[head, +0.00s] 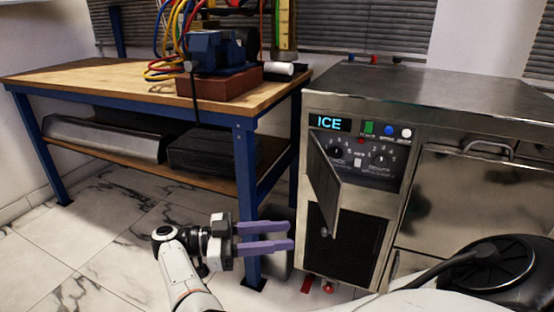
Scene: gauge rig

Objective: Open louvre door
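A steel machine with an ICE display (328,124) stands at the right. On its front, a narrow metal door panel (324,185) stands out at an angle, partly open, beside the control panel. A small round knob shows near its lower end. A dark grille (345,240) lies below and behind it; I cannot tell whether it is louvred. My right gripper (292,237) has two purple fingers pointing right, apart and with nothing between them. It is left of the grille and lower than the door panel, not visibly touching either. My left gripper is not in view.
A blue-legged workbench (245,165) stands at the left, its near leg right behind my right gripper. A blue vise (215,50) and coloured hoses are on its top. A steel bin door with a handle (487,150) is on the machine's right. Marble floor (100,240) is clear at the lower left.

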